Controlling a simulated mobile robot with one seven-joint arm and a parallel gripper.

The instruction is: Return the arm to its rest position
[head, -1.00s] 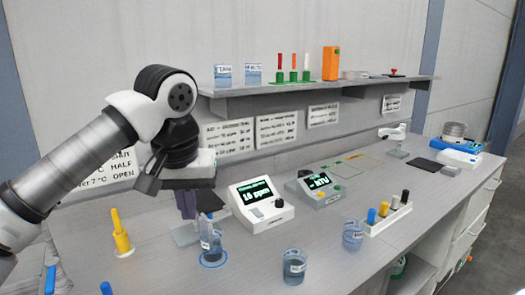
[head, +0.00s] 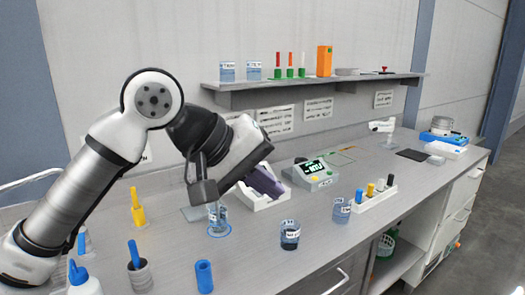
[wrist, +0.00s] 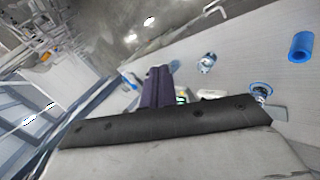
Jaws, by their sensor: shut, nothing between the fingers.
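My arm (head: 75,190) rises from the left in the head view and bends over the bench. My gripper (head: 276,189) has purple fingers that point right and down, in front of the left meter. Its fingers are together with nothing between them. They also show in the wrist view (wrist: 158,72), pointing away over the bench. The gripper stands above the bench, and I see no contact with any object. It hides most of the left meter.
A beaker (head: 217,222) stands in a blue ring just below the gripper. Beakers (head: 290,236) and (head: 341,211) stand further right. A blue cylinder (head: 204,277), a yellow tool (head: 137,208) and a wash bottle (head: 82,280) are near my arm. A shelf (head: 330,87) runs behind.

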